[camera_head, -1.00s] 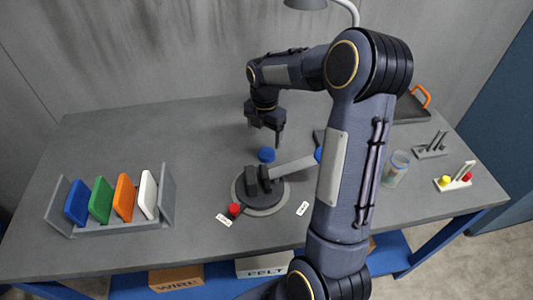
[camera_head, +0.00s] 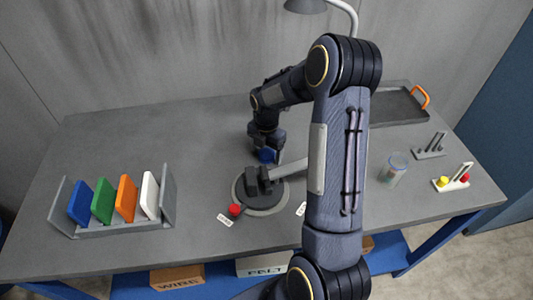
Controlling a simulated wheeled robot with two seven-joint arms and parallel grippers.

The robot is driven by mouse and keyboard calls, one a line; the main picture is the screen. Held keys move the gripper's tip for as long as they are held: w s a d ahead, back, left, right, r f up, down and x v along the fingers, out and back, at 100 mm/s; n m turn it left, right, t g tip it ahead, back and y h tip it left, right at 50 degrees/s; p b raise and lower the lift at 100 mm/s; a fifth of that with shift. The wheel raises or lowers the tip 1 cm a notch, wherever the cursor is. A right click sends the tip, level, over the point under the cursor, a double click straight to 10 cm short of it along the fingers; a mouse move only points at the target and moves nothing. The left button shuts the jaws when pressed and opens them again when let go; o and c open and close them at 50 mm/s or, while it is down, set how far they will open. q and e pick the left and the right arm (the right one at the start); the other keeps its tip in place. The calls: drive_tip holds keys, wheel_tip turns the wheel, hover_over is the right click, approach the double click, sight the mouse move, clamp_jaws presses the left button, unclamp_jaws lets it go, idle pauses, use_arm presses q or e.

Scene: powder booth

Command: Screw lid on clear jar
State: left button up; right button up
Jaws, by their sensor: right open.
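The clear jar (camera_head: 392,170) stands upright on the right part of the table, to the right of my right arm. Its top has a faint bluish rim, and I cannot tell what is in it. A small blue round piece (camera_head: 267,156), which looks like the lid, is on the table behind the round grey fixture. My right gripper (camera_head: 268,158) is open and low, with its fingers around or just beside the blue piece, partly hiding it. My left gripper is not in view.
A round fixture (camera_head: 246,197) with a lever and a red knob (camera_head: 235,210) stands in front of the gripper. A rack with coloured panels (camera_head: 120,228) is at left. A dark tray (camera_head: 397,119) and small peg stands (camera_head: 431,152) are at right. The table's back left is clear.

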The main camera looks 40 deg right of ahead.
sight(267, 153)
drive_tip(key=c, duration=1)
wheel_tip(267, 153, up, 10)
drive_tip(key=shift+r+b, duration=0.1)
drive_tip(key=shift+b, duration=0.4)
